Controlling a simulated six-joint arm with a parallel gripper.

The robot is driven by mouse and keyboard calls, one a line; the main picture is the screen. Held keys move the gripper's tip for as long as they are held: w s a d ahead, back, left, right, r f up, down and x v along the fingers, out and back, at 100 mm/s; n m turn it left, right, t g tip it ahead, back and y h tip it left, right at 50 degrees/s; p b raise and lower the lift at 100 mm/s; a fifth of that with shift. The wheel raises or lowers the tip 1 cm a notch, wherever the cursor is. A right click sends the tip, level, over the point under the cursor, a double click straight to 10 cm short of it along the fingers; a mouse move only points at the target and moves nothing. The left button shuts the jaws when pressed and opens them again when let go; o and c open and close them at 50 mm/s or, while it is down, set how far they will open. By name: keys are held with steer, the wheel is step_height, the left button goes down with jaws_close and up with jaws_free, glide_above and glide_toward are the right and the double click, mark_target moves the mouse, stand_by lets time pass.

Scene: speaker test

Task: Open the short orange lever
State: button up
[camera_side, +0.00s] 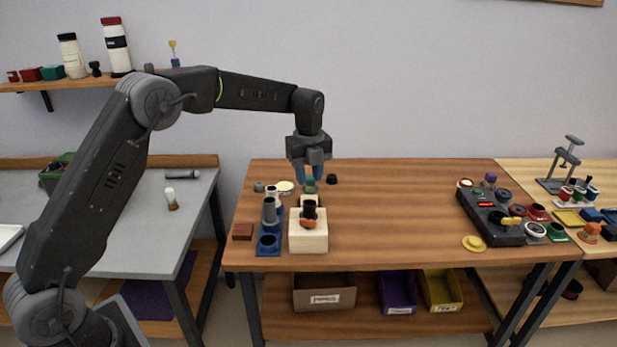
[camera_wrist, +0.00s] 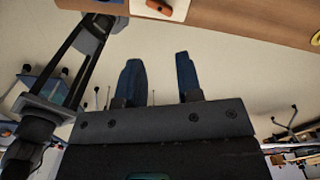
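A short orange lever (camera_side: 308,224) sits on a pale wooden block (camera_side: 308,242) near the front left of the wooden table, beside a black upright part. In the wrist view the orange lever (camera_wrist: 158,7) shows at the top edge on the pale block (camera_wrist: 181,10), cut off by the frame. My gripper (camera_side: 308,180) points down above and behind the block, apart from the lever. In the wrist view my gripper (camera_wrist: 158,60) has its two blue fingers spread, with nothing between them.
A blue holder (camera_side: 268,251) with grey cylinders stands left of the block, near a small brown block (camera_side: 243,231). A black control box (camera_side: 490,216) with a yellow handle stands at the right. The table's middle (camera_side: 400,215) is clear.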

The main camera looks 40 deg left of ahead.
mark_target(306, 219)
steer(key=shift+n, duration=0.4)
steer(key=shift+c, duration=0.6)
steer(key=f+n, duration=0.3)
steer(key=f, duration=0.1)
steer(key=f+n, duration=0.3)
steer(key=f, duration=0.2)
steer(key=f+n, duration=0.3)
steer(key=f, duration=0.1)
steer(key=shift+a+f+n, duration=0.4)
steer(key=shift+c, duration=0.3)
jaws_close()
